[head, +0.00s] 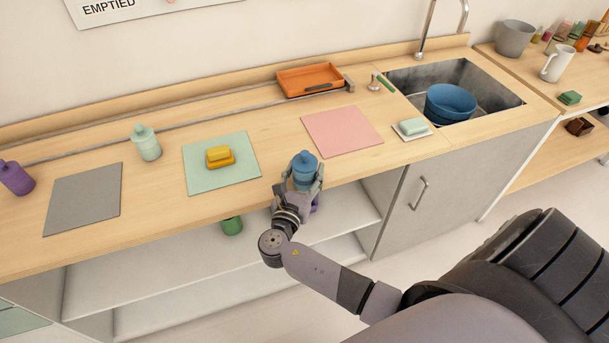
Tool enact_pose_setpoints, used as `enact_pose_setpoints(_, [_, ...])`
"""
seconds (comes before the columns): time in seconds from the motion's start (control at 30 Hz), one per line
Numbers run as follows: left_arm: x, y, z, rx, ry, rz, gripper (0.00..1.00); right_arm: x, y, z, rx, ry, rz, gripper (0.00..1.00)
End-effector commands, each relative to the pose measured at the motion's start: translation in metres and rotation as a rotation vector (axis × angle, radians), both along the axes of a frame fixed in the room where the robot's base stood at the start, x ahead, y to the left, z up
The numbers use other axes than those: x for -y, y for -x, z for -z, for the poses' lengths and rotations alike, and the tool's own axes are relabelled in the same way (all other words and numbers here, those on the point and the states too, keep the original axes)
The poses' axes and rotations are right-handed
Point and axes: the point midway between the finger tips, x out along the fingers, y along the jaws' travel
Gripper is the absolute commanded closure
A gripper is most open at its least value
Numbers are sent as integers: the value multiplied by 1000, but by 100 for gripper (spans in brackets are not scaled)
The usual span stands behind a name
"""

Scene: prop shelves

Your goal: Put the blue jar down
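The blue jar (304,168) is upright with its knobbed lid on top, at the front edge of the counter between the green mat (225,180) and the pink mat (343,132). My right gripper (299,184) has its fingers around the jar's sides and appears shut on it. The gripper and wrist hide the jar's lower part, so I cannot tell whether its base touches the counter. My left gripper is not in view.
The pink mat and grey mat (85,197) are bare. A pale green jar (146,143), purple jar (16,178), orange tray (310,80) and soap dish (413,130) stand on the counter. A blue bowl (450,103) is in the sink.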

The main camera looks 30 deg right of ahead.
Motion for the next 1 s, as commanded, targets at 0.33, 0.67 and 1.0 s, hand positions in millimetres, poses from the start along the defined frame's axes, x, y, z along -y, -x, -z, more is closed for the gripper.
enact_pose_setpoints(0.33, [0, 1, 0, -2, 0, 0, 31, 0, 0, 0, 0, 0, 0, 72])
enact_pose_setpoints(0.67, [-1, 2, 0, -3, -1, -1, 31, 0, 0, 0, 0, 0, 0, 94])
enact_pose_setpoints(1.0, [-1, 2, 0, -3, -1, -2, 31, 0, 0, -1, 1, 0, 0, 100])
